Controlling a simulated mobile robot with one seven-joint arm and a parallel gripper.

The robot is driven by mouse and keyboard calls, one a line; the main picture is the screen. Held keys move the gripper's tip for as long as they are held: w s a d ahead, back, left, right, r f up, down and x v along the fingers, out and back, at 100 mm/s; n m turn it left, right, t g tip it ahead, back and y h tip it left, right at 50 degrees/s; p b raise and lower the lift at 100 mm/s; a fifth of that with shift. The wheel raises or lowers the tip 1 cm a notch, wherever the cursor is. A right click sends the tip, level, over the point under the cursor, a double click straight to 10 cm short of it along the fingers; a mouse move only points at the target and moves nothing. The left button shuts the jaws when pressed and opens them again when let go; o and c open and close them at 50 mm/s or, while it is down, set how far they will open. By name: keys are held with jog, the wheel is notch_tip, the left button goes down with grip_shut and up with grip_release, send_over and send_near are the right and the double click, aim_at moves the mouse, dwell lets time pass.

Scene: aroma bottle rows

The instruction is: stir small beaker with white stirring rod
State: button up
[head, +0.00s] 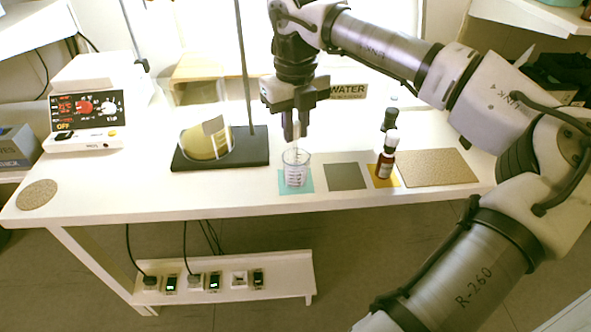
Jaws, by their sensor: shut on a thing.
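The small beaker (296,176) is clear glass with white markings. It stands upright on a teal square mat (281,187) near the front middle of the white table. My gripper (295,135) is directly above the beaker, pointing down, with its fingers shut. A thin pale rod (297,147), seemingly the white stirring rod, shows below the fingertips and reaches down toward the beaker's mouth. Its lower end is hard to make out against the glass. The beaker's contents are too faint to tell.
A stand on a black base (235,156) with a yellowish round vessel (200,143) is left of the beaker. A grey mat (346,177) is bare. Dark-capped and white-capped bottles (386,160) stand to the right, near a cork mat (438,168). A control box (87,112) is far left.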

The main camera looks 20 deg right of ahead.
jog(key=shift+r, duration=0.15)
jog(key=shift+r+p, duration=3.4)
jog(key=shift+r, duration=1.15)
jog(key=shift+d+f, duration=0.1)
